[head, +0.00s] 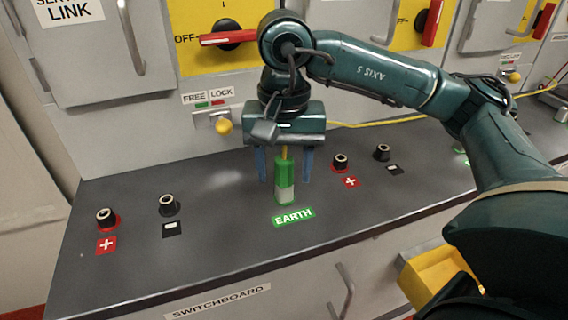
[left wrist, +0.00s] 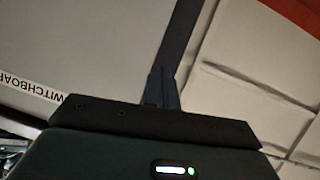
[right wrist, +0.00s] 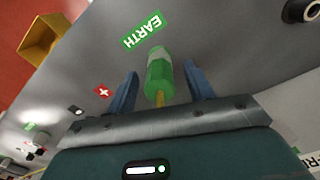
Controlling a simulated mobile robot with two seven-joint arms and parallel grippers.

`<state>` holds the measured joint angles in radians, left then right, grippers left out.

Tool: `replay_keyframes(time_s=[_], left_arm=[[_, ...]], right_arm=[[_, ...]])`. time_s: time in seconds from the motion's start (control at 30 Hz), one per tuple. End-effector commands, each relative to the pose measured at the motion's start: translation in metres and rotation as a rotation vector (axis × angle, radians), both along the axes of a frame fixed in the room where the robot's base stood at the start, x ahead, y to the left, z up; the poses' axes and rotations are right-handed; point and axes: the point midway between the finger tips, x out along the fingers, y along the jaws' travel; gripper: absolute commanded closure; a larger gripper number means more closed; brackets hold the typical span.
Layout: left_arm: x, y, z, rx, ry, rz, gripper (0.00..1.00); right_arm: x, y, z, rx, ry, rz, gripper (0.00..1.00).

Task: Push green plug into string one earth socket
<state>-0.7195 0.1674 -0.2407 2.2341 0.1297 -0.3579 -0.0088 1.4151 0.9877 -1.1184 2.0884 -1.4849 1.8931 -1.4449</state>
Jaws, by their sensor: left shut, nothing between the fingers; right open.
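The green plug (head: 285,174) stands upright on the grey bench top, just behind the green EARTH label (head: 293,217). Its lower part is pale, and a yellow cable leaves its top. The earth socket under it is hidden, so I cannot tell how deep the plug sits. My right gripper (head: 285,180) is open and points down, with one blue finger on each side of the plug and gaps between. The right wrist view also shows the plug (right wrist: 159,75) between the two apart fingers (right wrist: 160,80). My left gripper (left wrist: 162,88) is shut and empty, beside the bench front.
Red-marked plus sockets (head: 107,217) and (head: 341,162) and black-marked minus sockets (head: 168,205) and (head: 382,152) flank the plug. A yellow knob (head: 223,126) and a red-handled switch (head: 228,37) are on the panel behind. A yellow box (head: 437,275) is at the lower right.

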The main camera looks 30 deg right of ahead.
Motion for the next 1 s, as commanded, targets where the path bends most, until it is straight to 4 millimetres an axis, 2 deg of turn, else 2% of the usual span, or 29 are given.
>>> replay_keyframes(time_s=[0.23,0.5,0.63,0.8,1.0], left_arm=[[-0.013,0.017,0.054,0.013,-0.134,0.033,1.0],[-0.008,0.012,0.055,0.009,-0.099,0.025,1.0],[-0.005,0.008,0.053,0.004,-0.064,0.017,1.0],[-0.003,0.004,0.048,0.001,-0.032,0.009,1.0],[-0.003,0.003,0.045,-0.001,-0.018,0.005,1.0]], right_arm=[[0.0,0.0,0.0,0.0,0.0,0.0,0.48],[0.001,0.0,0.076,0.0,-0.007,-0.001,0.48],[0.0,0.0,0.104,0.0,-0.006,-0.001,0.48],[0.0,0.0,0.125,0.0,-0.002,0.0,0.48],[0.0,0.0,0.132,0.0,0.0,0.0,0.48]])
